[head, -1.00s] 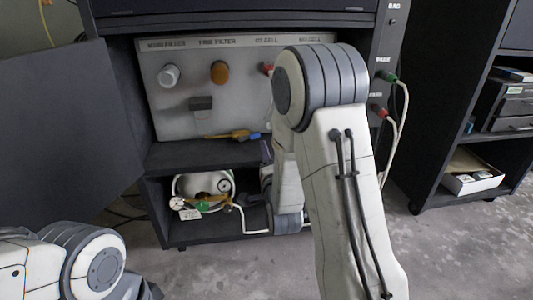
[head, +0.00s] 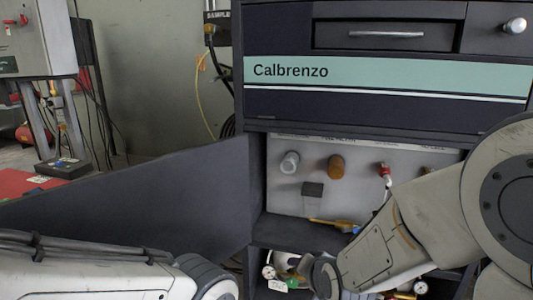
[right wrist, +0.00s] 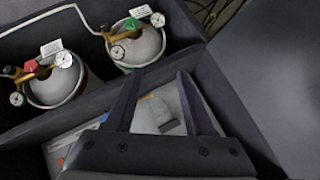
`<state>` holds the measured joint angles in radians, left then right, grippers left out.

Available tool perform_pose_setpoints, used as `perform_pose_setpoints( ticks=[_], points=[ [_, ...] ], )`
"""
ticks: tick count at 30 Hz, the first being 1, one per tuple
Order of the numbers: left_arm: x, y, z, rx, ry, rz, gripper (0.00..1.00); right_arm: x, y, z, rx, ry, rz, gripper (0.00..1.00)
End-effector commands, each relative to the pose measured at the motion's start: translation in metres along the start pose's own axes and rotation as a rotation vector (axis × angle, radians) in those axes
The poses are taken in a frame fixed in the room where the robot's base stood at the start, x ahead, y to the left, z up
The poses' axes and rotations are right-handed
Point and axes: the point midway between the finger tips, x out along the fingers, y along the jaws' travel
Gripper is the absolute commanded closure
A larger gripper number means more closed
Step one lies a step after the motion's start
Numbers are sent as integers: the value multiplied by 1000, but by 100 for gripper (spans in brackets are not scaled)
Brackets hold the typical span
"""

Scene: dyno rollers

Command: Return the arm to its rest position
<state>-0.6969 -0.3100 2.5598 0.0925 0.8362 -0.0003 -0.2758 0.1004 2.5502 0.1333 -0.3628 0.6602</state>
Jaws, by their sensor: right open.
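My right arm (head: 400,235) comes in from the right in the head view. Its forearm points down and left across the open cabinet's front. Its gripper cannot be made out there. In the right wrist view my right gripper (right wrist: 155,85) is open, its two dark fingers apart. A pale object with a dark end (right wrist: 158,114) shows between them, lower in the cabinet; neither finger appears to hold it. My left arm (head: 90,270) lies at the lower left of the head view, and its gripper is outside the picture.
The cabinet's open door (head: 140,190) spans the left. A panel (head: 310,195) with knobs stands inside, above a shelf. Two gauge-fitted cylinders (right wrist: 50,83) (right wrist: 135,45) sit in a dark compartment near my right gripper. A drawer unit (head: 390,80) is above.

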Motion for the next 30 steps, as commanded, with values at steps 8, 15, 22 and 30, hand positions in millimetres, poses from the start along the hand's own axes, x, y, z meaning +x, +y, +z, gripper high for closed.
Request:
perform_pose_setpoints(
  ticks=[8, 15, 22, 30],
  points=[
    [-72, 5, -4, 0, 0, 0, 50, -136, -42, 78, -584, -489, 52, 46],
    [-110, 8, -6, 0, 0, 0, 50, -244, -29, 106, -994, -813, 48, 46],
    [-166, 12, -9, 0, 0, 0, 50, -297, -49, 80, -1064, -880, 52, 46],
    [-253, 18, -14, 0, 0, 0, 50, -354, -93, 32, -1060, -879, 54, 46]
  ],
)
